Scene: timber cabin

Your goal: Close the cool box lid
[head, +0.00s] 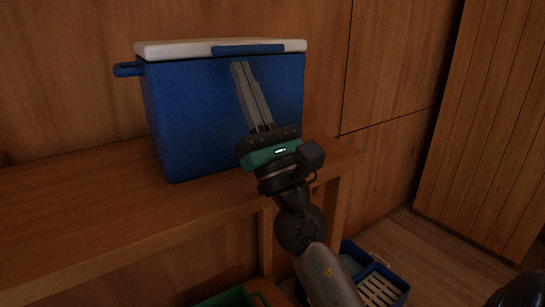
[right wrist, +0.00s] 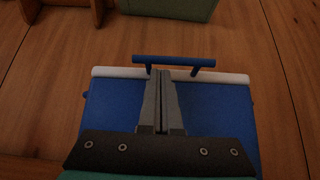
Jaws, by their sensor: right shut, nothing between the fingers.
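The blue cool box (head: 195,115) stands on a wooden bench or shelf in the head view. Its white lid (head: 180,49) lies flat along the top and looks closed, with no gap that I can see. A blue handle (head: 248,49) runs along the lid's front edge; it also shows in the right wrist view (right wrist: 178,61). My right gripper (head: 240,66) is shut and empty in front of the box, fingertips just below the handle; I cannot tell whether they touch the box. In the right wrist view the box (right wrist: 215,110) lies behind the fingers. My left gripper is not in view.
The wooden bench (head: 80,205) has free room left of the box. A wooden wall stands close behind. Below, a blue crate (head: 390,279) with a slatted bottom and a green container (head: 228,298) stand low down. A green object (right wrist: 170,8) shows in the right wrist view.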

